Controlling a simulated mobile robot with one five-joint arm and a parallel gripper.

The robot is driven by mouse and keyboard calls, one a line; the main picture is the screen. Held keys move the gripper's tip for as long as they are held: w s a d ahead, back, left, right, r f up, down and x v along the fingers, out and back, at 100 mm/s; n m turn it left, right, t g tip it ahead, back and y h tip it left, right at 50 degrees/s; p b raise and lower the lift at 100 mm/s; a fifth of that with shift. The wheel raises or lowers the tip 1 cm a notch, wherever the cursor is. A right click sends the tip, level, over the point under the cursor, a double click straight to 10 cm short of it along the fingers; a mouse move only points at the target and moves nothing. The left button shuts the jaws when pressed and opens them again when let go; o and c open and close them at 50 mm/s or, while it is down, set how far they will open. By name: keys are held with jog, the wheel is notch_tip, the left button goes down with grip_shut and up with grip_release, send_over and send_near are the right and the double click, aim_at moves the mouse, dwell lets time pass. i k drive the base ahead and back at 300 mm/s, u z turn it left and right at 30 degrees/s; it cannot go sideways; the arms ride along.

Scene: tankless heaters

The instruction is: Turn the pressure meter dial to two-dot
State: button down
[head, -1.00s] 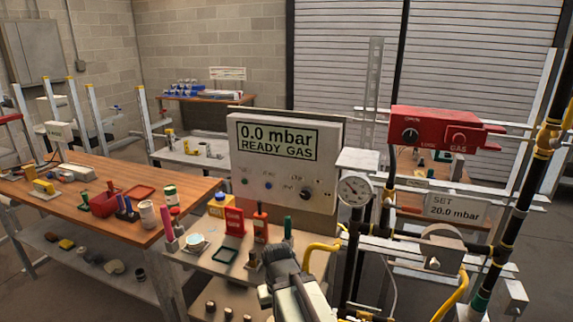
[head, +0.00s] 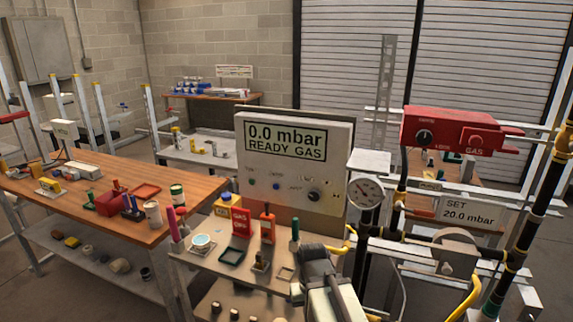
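The pressure meter (head: 262,185) is a pale box with a screen reading "0.0 mbar READY GAS". Its dial (head: 314,196) is a dark round knob at the lower right of its front face. The markings around the dial are too small to read, so its setting cannot be told. My gripper (head: 318,254) is below the dial and slightly right of it in the picture, apart from it. Its fingers are seen from behind, and I cannot tell whether they are open or shut.
A wooden table (head: 180,188) with tools is at left.

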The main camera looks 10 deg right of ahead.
aim_at(314, 195)
jog(key=u, duration=0.95)
jog(key=k, duration=0.65)
jog(key=u, duration=0.5)
jog(key=i, duration=1)
jog(key=z, duration=0.05)
